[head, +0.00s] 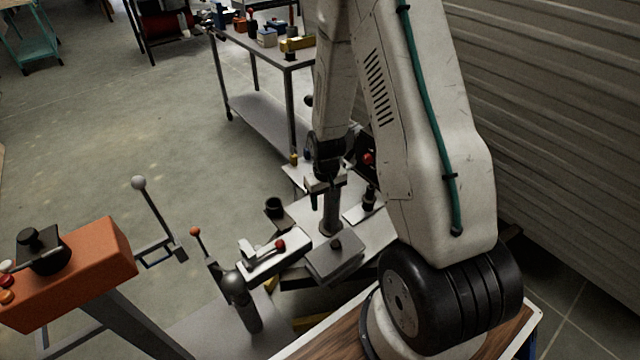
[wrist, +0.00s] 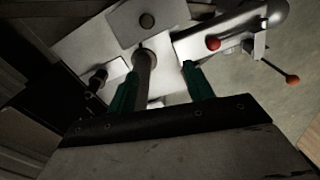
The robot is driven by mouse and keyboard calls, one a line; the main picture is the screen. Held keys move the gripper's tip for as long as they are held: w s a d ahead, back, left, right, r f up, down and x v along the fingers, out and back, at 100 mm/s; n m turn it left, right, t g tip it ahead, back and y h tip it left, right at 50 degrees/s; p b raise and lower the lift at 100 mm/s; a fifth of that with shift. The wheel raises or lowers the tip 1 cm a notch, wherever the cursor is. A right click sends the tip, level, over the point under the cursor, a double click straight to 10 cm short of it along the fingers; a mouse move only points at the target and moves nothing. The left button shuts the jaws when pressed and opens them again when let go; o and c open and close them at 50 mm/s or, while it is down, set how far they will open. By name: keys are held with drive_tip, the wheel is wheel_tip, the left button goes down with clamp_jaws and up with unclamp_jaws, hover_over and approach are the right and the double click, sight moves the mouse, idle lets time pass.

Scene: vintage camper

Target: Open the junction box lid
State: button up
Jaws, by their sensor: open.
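A flat grey box with a small dark round knob on its lid (head: 335,258), which looks like the junction box, sits at the front of the light grey bench. Its lid looks closed. In the wrist view the lid (wrist: 135,28) and knob (wrist: 147,20) are at the top, beyond my fingertips. My gripper (head: 326,194) is above and behind the box in the head view, apart from it. Its green fingers (wrist: 163,75) are spread, with nothing held. A grey upright post (head: 331,212) shows below the gripper and appears between the fingers in the wrist view.
A red-knobbed lever on a grey block (head: 268,262) stands just left of the box. An orange-tipped lever (head: 196,232) and an orange control box (head: 75,270) are further left. Dark cylinders (head: 369,197) stand around the post. A corrugated wall (head: 560,110) is at right.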

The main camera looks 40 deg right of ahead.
wheel_tip(320, 180, up, 7)
drive_tip(key=a, duration=0.1)
drive_tip(key=shift+w+a, duration=0.15)
drive_tip(key=shift+a, duration=0.15)
